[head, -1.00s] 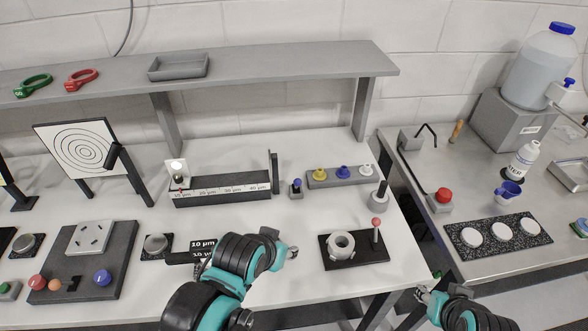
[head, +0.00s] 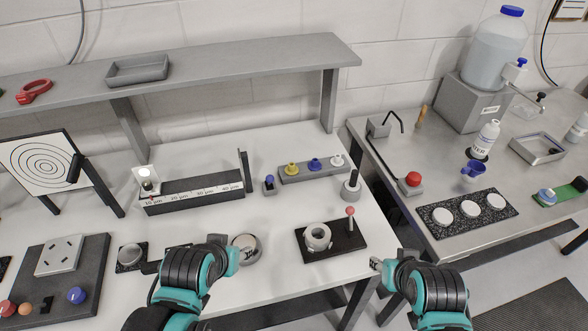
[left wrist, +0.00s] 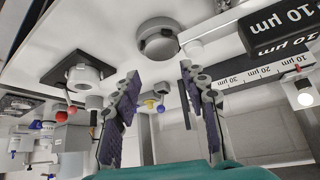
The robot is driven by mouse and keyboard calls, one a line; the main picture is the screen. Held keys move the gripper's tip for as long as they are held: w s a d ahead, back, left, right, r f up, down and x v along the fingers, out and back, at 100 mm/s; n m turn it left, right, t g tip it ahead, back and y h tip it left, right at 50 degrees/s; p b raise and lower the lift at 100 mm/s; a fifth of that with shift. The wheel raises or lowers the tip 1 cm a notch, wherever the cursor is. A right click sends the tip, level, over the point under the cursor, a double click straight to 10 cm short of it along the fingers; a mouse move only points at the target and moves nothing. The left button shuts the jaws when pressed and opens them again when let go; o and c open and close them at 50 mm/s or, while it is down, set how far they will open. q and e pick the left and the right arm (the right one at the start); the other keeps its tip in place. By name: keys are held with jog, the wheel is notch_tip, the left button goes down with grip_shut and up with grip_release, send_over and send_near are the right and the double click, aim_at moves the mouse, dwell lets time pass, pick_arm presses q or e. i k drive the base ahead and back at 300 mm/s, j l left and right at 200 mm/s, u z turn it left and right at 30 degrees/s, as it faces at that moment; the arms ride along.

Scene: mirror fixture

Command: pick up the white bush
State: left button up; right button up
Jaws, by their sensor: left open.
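The white bush (head: 336,160) sits at the right end of a grey strip (head: 300,175), beside a blue bush (head: 315,164) and a yellow bush (head: 291,169). My left gripper (left wrist: 158,75) is open and empty in the left wrist view. The yellow bush (left wrist: 150,103) and blue bush (left wrist: 160,108) show small beyond its fingers; I cannot make out the white one there. In the head view my left arm is at the lower middle, well short of the strip, its fingers mostly hidden. My right gripper (head: 376,264) is off the table's right edge; its jaw state is unclear.
A round grey knob (head: 246,249) lies near my left arm. A black plate with a grey ring (head: 318,236) and a red-tipped lever (head: 350,212) stands before the strip. A grey holder with a black handle (head: 351,188) stands right of it. A shelf (head: 200,72) spans behind.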

aim_at(337, 160)
jog(key=i+l+u, duration=0.1)
jog(key=u, duration=0.3)
jog(key=i+l+u, duration=0.1)
jog(key=u, duration=0.35)
jog(key=l+u, duration=0.15)
jog(key=u, duration=0.25)
jog(key=i, duration=0.05)
